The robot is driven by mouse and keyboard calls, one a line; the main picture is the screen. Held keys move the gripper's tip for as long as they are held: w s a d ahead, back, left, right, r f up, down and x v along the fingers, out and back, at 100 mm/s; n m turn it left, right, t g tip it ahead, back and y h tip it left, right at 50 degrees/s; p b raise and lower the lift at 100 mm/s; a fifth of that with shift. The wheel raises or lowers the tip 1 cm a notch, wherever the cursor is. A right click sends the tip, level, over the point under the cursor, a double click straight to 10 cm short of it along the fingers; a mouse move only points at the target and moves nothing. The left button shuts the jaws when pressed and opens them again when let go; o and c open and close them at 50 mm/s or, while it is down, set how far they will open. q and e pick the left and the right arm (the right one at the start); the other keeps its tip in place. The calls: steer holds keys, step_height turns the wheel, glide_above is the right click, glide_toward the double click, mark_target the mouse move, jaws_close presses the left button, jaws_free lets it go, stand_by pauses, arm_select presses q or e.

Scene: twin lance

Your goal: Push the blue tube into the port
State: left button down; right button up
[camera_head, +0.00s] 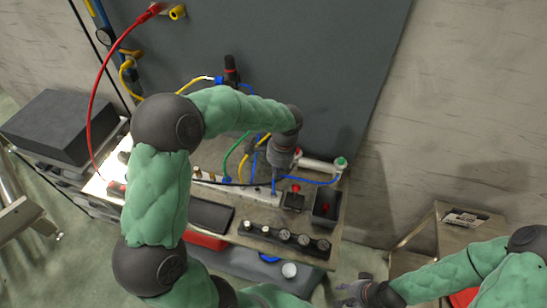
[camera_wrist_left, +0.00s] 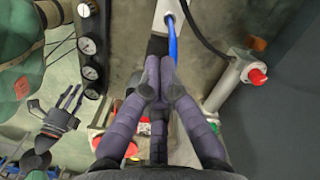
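The blue tube (camera_wrist_left: 172,42) runs from a white block (camera_wrist_left: 172,8) down to my left gripper (camera_wrist_left: 160,78) in the left wrist view. The fingers are drawn together around the tube there, partly hiding it. In the head view, my left gripper (camera_head: 276,168) points down over the narrow light block (camera_head: 235,189), and a short piece of blue tube (camera_head: 275,185) shows below the fingers. The tube's end meets the block, but I cannot tell how deep it sits. My right gripper (camera_head: 357,291) is at the lower right, away from the bench, its fingers spread and empty.
A row of gauges (camera_head: 284,236) lines the bench's front. A white pipe with a red knob (camera_wrist_left: 257,76) stands right of the gripper. A red-and-black switch (camera_head: 294,199) and a dark box (camera_head: 326,207) are nearby. Green and yellow tubes rise behind the block.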

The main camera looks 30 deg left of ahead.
mark_target(273, 181)
arm_select(q)
steer(key=shift+w+a+r+n+t+h+p, duration=0.3)
steer(key=shift+a+r+n+h+p, duration=0.15)
steer(key=shift+a+r+n, duration=0.35)
steer(key=shift+f+n, duration=0.3)
steer(key=shift+n, duration=0.1)
steer(key=shift+f+b, duration=2.1)
steer(key=shift+f, duration=0.85)
steer(key=shift+f, duration=0.3)
steer(key=shift+r+p, duration=0.95)
steer(key=shift+r, duration=0.65)
step_height(273, 181, up, 12)
steer(key=shift+f, duration=0.15)
